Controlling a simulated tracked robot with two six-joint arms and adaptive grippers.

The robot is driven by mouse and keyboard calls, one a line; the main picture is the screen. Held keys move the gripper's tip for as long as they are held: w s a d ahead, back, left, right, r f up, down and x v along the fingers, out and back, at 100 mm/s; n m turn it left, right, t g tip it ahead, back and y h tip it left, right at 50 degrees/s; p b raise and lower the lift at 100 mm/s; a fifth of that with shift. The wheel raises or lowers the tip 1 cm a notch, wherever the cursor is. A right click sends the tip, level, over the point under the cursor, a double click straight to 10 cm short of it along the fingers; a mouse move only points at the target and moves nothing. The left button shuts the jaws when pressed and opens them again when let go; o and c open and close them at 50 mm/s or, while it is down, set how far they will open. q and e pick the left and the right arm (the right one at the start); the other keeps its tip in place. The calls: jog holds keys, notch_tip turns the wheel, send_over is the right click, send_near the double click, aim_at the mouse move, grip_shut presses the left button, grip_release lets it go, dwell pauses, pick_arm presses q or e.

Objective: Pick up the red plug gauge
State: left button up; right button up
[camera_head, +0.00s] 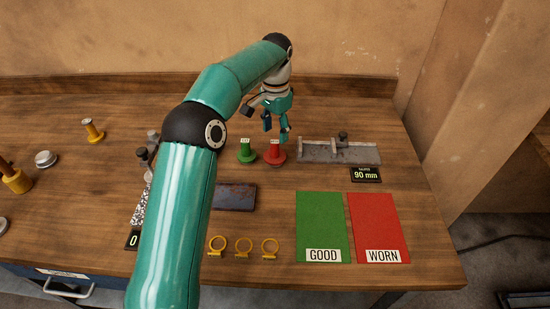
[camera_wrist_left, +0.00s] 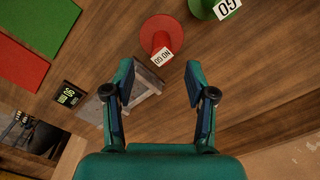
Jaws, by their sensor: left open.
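The red plug gauge (camera_head: 274,153) stands upright on the wooden bench in the head view, just right of the green plug gauge (camera_head: 246,151). The green plug gauge (camera_wrist_left: 213,7), labelled "GO", is cut off at the top edge. My left gripper (camera_head: 276,137) is open and empty, above and close to the red gauge; its fingers (camera_wrist_left: 158,76) show in the wrist view. My right gripper is not visible.
A grey measuring fixture (camera_head: 340,152) stands right of the red gauge, with a "90 mm" display (camera_head: 366,175) in front. A green GOOD mat (camera_head: 322,222) and red WORN mat (camera_head: 377,225) lie front right.

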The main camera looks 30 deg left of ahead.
aim_at(274, 150)
pick_arm(q)
jog(key=shift+a+f+p, duration=0.1)
jog(key=shift+f+p, duration=0.3)
jog(key=shift+f, duration=3.6)
jog(key=shift+c, duration=0.3)
jog(key=shift+s, duration=0.1)
grip_shut()
